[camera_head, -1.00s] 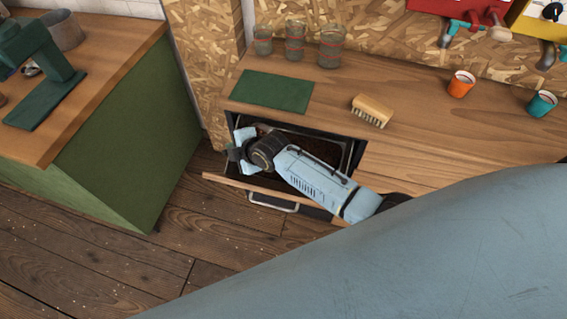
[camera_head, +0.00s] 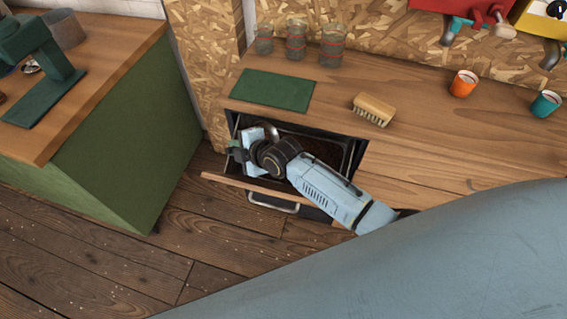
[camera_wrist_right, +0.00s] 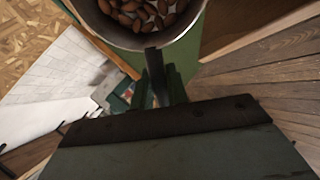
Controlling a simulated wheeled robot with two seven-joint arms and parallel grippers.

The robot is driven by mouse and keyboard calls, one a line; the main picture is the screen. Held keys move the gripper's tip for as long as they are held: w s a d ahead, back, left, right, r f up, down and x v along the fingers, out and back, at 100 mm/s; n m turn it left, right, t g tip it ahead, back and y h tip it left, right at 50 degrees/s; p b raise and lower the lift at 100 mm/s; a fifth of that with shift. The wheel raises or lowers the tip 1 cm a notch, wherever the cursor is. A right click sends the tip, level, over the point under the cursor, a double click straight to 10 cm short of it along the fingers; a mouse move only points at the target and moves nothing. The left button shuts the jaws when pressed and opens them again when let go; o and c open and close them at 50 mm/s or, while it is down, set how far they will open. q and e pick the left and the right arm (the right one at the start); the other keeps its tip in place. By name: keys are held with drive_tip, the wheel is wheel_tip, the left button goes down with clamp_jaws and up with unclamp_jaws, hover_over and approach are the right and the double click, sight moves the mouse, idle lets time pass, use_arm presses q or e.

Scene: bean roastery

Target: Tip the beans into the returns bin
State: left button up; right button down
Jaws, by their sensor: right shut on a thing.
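In the right wrist view, a metal cup (camera_wrist_right: 128,38) holds brown, almond-like beans (camera_wrist_right: 140,12). My right gripper (camera_wrist_right: 160,85) is shut on the cup at its near side. In the head view, my right gripper (camera_head: 240,150) is over the left part of an open drawer. A small shiny curved part of the cup (camera_head: 272,128) shows beside it; the gripper and wrist hide the rest. The drawer holds a bin (camera_head: 346,160) with a metal rim and dark brown contents; my arm covers much of it. My left gripper is not in view.
The drawer front (camera_head: 225,182) sticks out below the wooden counter (camera_head: 440,150). On the counter are a green mat (camera_head: 272,90), a brush (camera_head: 374,107), several glasses (camera_head: 297,42), an orange cup (camera_head: 463,84) and a teal cup (camera_head: 545,103). A green cabinet (camera_head: 130,150) stands left.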

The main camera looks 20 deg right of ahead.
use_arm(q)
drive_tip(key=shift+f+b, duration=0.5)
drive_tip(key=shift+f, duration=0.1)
use_arm(e)
drive_tip(key=shift+s+d+r, duration=0.15)
drive_tip(key=shift+s, duration=0.05)
